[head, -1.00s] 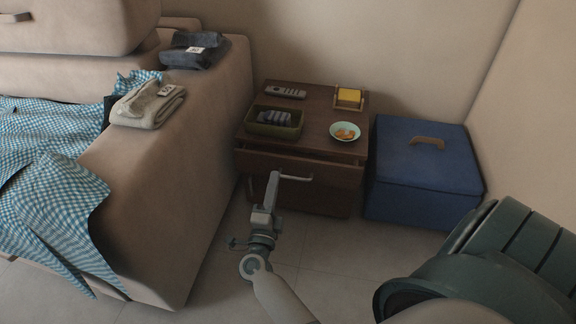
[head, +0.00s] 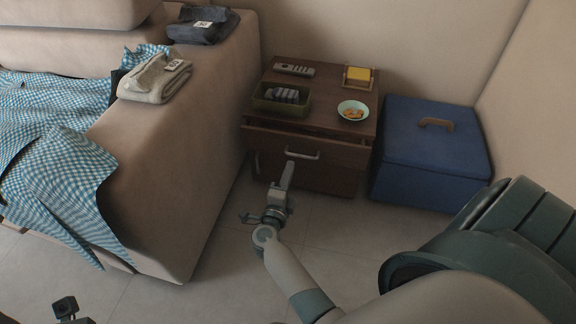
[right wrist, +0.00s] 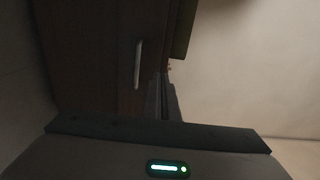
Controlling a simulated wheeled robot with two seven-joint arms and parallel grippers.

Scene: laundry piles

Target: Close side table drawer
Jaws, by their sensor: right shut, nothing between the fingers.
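The side table (head: 325,88) is dark brown wood and stands in the corner beside the sofa. Its top drawer (head: 338,152) sticks out a little, with a dark gap under the tabletop's front edge. The drawer's pale bar handle (head: 303,154) also shows in the right wrist view (right wrist: 138,65). My right gripper (head: 290,165) is shut and empty, in front of the drawer near the handle's left end. I cannot tell whether it touches the drawer. A dark part of my left gripper (head: 65,308) shows at the bottom left edge, its jaws unclear.
On the tabletop are a remote (head: 294,69), an olive tray (head: 281,108), a yellow block in a holder (head: 358,77) and a bowl (head: 353,110). A blue box (head: 430,150) stands right of the table. The sofa (head: 165,190) closes off the left. The floor (head: 335,235) ahead is clear.

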